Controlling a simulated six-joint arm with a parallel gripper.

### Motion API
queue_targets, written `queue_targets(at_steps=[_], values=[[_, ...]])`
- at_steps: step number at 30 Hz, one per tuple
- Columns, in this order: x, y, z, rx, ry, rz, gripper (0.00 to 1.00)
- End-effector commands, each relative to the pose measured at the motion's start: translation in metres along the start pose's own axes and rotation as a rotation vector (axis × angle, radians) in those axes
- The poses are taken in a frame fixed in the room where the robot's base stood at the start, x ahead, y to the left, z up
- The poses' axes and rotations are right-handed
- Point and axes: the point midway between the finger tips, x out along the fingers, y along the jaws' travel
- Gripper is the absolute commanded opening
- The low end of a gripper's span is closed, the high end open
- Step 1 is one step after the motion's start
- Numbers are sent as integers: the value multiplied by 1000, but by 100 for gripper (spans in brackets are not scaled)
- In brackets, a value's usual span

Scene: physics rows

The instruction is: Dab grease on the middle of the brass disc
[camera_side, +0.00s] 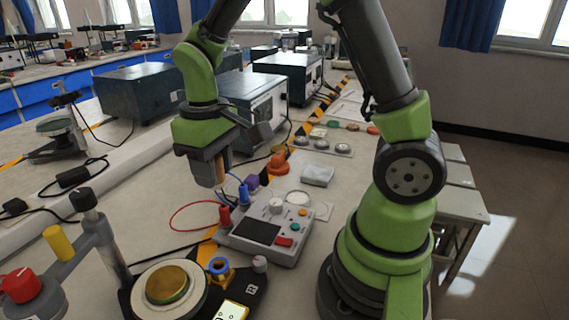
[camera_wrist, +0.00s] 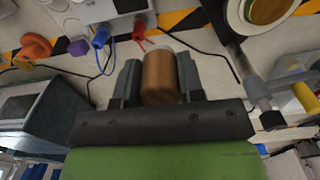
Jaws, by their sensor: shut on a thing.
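The brass disc (camera_side: 166,284) lies flat on a white round plate at the bottom of the side view, on a black-based device with an upright post. In the wrist view the brass disc (camera_wrist: 268,8) is partly cut off at the top right. My gripper (camera_side: 213,172) is above the bench, behind and up from the disc, well apart from it. My gripper (camera_wrist: 160,78) is shut on a brown cylinder (camera_wrist: 159,76), held between both fingers. No grease can be made out; the cylinder's far end shows only partly.
A grey meter box (camera_side: 265,232) with red and blue plugs stands right of the disc. An orange knob-like part (camera_side: 277,165) and a grey block (camera_side: 318,175) lie further back. Cables cross the bench.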

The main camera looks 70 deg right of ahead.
Motion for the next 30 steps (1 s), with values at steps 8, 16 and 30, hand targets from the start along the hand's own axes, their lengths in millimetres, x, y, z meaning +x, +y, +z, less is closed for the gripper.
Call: queue_targets(at_steps=[8, 16, 30], values=[[-5, -79, -12, -18, 1, 0, 17], [-12, -162, 2, -9, 0, 1, 17], [8, -180, 8, 0, -3, 2, 17]])
